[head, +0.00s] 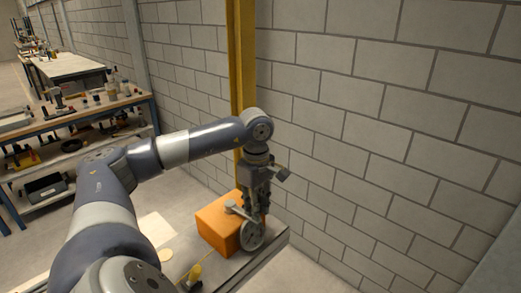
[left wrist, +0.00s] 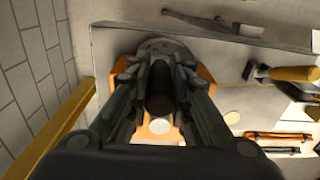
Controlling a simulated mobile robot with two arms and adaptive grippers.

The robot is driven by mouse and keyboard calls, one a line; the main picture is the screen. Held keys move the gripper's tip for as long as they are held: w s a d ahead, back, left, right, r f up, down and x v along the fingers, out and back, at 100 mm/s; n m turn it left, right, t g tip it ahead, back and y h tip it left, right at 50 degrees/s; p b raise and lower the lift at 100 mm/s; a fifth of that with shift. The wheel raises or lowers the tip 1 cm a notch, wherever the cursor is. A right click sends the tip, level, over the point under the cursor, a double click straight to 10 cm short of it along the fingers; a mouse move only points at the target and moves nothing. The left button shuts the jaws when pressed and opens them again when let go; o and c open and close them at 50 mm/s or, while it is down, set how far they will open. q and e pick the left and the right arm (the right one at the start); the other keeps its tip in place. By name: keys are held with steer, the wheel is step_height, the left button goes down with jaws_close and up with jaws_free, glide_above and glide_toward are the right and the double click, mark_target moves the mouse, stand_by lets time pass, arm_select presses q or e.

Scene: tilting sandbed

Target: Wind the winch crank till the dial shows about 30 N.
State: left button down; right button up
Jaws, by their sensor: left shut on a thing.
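The winch is an orange box (head: 218,224) on a grey bench (head: 272,247) in the head view, with a grey round disc (head: 253,236) on its near right side. My left gripper (head: 256,208) points down over the disc. In the left wrist view my left gripper (left wrist: 160,98) is shut around a dark cylindrical grip (left wrist: 160,88), which looks like the crank handle. The orange box (left wrist: 206,76) and the grey disc (left wrist: 165,47) show behind the fingers. The fingers hide much of the crank. I cannot make out a dial reading. My right gripper is not in view.
A yellow post (head: 243,60) rises behind the winch against a block wall (head: 380,120). A yellow-handled tool (left wrist: 290,74) and orange-and-black items (left wrist: 278,135) lie beside the winch. Cluttered workbenches (head: 75,110) stand farther off at the left.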

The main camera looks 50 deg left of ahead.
arm_select(q)
steer(key=shift+f, duration=0.1)
steer(key=c, duration=1.5)
jaws_free()
steer(key=shift+o, duration=0.3)
steer(key=shift+s, duration=0.2)
steer(key=shift+w, duration=0.35)
step_height(320, 180, up, 10)
steer(key=shift+d+r, duration=0.1)
steer(key=shift+r, duration=0.9)
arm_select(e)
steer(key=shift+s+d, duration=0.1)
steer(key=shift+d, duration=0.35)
